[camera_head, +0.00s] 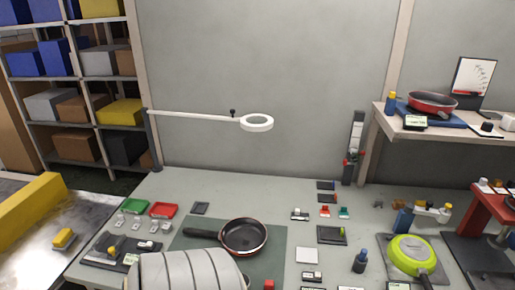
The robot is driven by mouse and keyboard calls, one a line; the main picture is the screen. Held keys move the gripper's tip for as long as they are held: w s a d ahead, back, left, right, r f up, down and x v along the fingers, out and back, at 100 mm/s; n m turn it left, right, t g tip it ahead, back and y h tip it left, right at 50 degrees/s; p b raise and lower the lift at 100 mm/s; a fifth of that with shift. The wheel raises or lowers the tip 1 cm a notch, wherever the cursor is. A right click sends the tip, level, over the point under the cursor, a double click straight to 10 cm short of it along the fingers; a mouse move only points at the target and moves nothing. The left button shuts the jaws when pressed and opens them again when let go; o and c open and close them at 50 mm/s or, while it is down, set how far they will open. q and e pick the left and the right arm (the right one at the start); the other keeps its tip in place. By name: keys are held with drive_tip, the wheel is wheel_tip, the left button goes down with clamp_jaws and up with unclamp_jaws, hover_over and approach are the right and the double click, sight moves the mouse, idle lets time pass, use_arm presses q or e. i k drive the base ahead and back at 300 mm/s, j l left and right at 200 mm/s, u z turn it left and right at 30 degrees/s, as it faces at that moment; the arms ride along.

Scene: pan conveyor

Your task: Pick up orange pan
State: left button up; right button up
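A pan (243,237) with a dark inside and a thin reddish-orange rim lies on a green mat (272,263) near the middle of the bench. Its dark handle points left. Its outside colour is mostly hidden. A red-orange pan (432,103) with a dark inside rests on a blue board on the raised shelf at right. Neither my left nor my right gripper is in view.
A pale grey ribbed form (190,272) at the bottom covers the mat's front left; I cannot tell what it is. A ring lamp (256,122) hangs over the bench. The back bench is mostly clear.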

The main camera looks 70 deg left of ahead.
sight(240, 236)
drive_tip(key=u, duration=2.3)
